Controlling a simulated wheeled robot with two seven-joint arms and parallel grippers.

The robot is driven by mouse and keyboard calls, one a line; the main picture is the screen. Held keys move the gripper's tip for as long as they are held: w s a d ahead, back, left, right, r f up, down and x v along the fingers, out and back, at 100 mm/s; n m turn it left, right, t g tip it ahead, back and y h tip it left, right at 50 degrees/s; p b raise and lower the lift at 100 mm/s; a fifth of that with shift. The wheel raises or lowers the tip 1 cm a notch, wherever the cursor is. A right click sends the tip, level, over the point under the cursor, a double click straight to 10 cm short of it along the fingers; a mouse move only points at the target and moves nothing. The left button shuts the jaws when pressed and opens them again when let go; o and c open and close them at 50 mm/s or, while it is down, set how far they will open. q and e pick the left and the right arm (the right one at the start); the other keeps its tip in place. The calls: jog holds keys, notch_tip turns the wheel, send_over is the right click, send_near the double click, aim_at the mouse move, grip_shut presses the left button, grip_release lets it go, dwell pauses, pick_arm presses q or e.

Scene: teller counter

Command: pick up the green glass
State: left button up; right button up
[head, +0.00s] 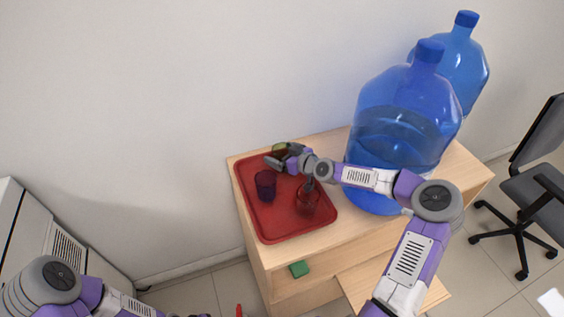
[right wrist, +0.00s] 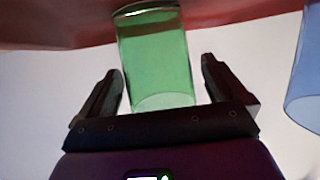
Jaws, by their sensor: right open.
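The green glass (head: 281,148) stands at the far edge of the red tray, partly hidden behind my right gripper (head: 278,158). In the right wrist view the green glass (right wrist: 157,60) is see-through and lies between the two fingers of my right gripper (right wrist: 159,72). The fingers are open, one on each side of the glass, with a visible gap at both sides. My left arm shows at the lower left of the head view, but its gripper fingers cannot be made out.
The red tray (head: 280,235) sits on a wooden cabinet (head: 340,232). It also holds a purple-blue glass (head: 265,184) and a red glass (head: 308,199). Two large blue water bottles (head: 405,105) (head: 467,65) stand to the right. An office chair (head: 535,185) is at the far right.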

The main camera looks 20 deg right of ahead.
jog(key=shift+c, duration=0.3)
jog(key=c, duration=1.1)
